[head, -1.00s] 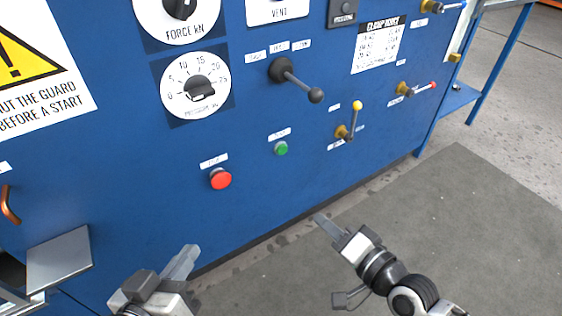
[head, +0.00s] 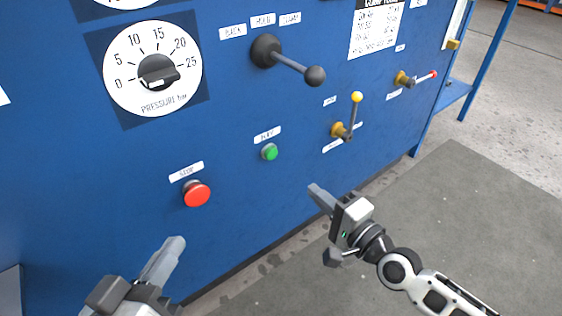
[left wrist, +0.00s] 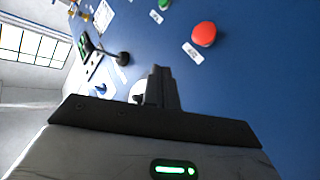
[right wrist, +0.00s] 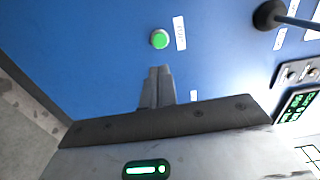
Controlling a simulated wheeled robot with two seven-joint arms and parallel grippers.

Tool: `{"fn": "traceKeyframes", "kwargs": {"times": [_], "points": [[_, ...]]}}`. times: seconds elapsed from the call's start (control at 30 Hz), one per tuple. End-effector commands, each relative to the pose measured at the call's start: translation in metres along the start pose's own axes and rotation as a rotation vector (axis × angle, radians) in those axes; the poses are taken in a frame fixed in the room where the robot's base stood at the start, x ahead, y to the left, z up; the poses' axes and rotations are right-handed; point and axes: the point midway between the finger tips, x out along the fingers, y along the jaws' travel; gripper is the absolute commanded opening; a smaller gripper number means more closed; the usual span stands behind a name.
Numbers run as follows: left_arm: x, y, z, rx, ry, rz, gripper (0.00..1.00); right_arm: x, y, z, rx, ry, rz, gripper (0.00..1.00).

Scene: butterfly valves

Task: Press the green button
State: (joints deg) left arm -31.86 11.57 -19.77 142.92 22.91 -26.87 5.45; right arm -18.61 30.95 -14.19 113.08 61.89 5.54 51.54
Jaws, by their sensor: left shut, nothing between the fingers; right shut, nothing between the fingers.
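The green button (head: 269,152) is on the blue panel below a small white label, right of the red stop button (head: 196,193). It also shows in the right wrist view (right wrist: 159,39), just beyond the fingertips, and is partly cut off at the top of the left wrist view (left wrist: 165,4). My right gripper (head: 318,193) is shut and empty, below and right of the green button, apart from it. My left gripper (head: 172,249) is shut and empty, below the red button.
A black lever (head: 290,62) sticks out above the green button. A pressure dial (head: 152,68) is at upper left. The floor in front of the panel is clear.

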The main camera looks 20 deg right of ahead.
Motion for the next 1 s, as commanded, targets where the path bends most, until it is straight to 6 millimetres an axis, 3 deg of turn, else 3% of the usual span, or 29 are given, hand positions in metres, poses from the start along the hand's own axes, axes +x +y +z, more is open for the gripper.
{"fn": "traceKeyframes", "kwargs": {"times": [0.3,0.5,0.7,1.0], "points": [[0.000,0.000,0.002,-0.016,0.008,0.010,0.00,0.069,-0.001,0.000,0.003,0.001,-0.006,0.00],[0.000,0.000,-0.001,-0.018,0.037,0.020,0.00,0.104,0.000,0.000,0.002,0.000,-0.003,0.00],[0.004,0.001,-0.016,0.037,0.102,0.032,0.00,0.121,0.000,0.000,0.001,-0.001,-0.001,0.00],[0.005,0.003,-0.018,0.065,0.106,0.044,0.00,0.124,0.000,0.001,0.000,-0.001,0.000,0.00]]}}
